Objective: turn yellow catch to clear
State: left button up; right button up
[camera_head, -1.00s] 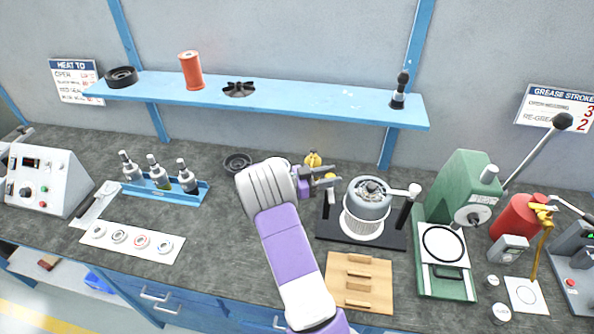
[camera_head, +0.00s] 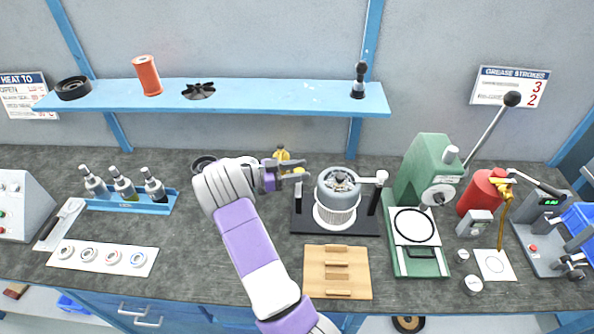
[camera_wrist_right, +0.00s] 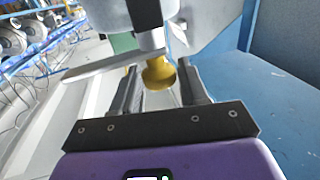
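The blower unit (camera_head: 338,188), a grey round motor on a white ribbed drum, sits on a black fixture (camera_head: 362,226) in the middle of the bench. A small yellow catch (camera_head: 299,171) shows at the fixture's left side, partly hidden by my right gripper (camera_head: 298,173). In the right wrist view the yellow knob (camera_wrist_right: 158,76) stands between the two dark fingers of my right gripper (camera_wrist_right: 160,92). The fingers are apart, with gaps beside the knob; contact is not clear. My left gripper is not in view.
A yellow object (camera_head: 281,155) stands just behind my gripper. A wooden block board (camera_head: 312,280) lies in front of the fixture, and a green press (camera_head: 424,180) stands right of it. A blue shelf (camera_head: 270,98) runs above. Bottles in a blue rack (camera_head: 130,206) stand left.

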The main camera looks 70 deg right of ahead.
jog(key=shift+o, duration=1)
jog(key=v, duration=0.7)
jog(key=shift+w+a, duration=0.2)
